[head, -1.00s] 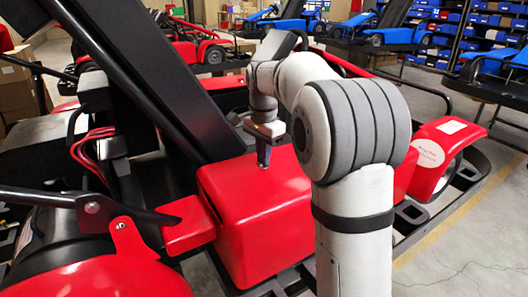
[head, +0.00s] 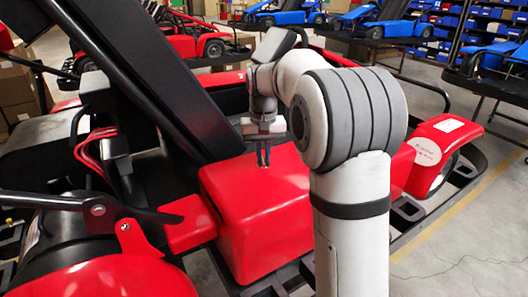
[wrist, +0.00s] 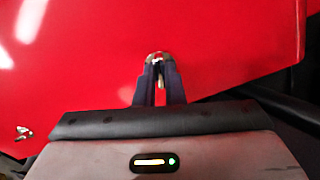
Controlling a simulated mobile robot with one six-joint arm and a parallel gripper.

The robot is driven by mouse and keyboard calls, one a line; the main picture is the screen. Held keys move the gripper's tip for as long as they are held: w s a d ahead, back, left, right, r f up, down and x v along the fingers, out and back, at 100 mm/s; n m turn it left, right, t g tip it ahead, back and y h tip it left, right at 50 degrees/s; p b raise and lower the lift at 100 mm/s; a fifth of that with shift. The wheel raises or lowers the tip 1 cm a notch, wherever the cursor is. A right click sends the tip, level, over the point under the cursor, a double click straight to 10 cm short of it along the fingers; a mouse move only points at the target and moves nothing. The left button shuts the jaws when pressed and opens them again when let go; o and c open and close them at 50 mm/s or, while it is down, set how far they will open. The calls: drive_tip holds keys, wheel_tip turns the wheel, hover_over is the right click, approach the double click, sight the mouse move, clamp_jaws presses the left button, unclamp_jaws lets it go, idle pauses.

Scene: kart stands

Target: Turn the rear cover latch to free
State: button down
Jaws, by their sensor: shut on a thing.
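The red rear cover (head: 250,205) is a boxy panel on the kart in the middle of the head view, and its glossy top fills much of the wrist view (wrist: 100,60). My gripper (head: 263,163) points down at the cover's top. In the wrist view my gripper (wrist: 158,68) is shut on a small metallic latch (wrist: 157,56), mostly hidden between the fingers. Its exact angle cannot be told. A second small silver fitting (wrist: 23,132) sits on the red surface at the lower left, apart from the gripper.
A thick black beam (head: 150,75) slopes down close to the left of my gripper. Black frame bars and red cables (head: 92,150) lie left. More red and blue karts stand behind.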

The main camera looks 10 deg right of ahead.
sight(263, 158)
drive_tip(key=n, duration=0.4)
drive_tip(key=shift+w+r+n+p, duration=0.1)
drive_tip(key=shift+r+n+p, duration=0.05)
drive_tip(key=shift+n+p, duration=0.2)
idle(0.4)
drive_tip(key=c, duration=1.5)
unclamp_jaws()
wheel_tip(263, 158, up, 7)
drive_tip(key=shift+r+b, duration=0.2)
drive_tip(key=shift+b, duration=0.1)
drive_tip(key=shift+r, duration=0.1)
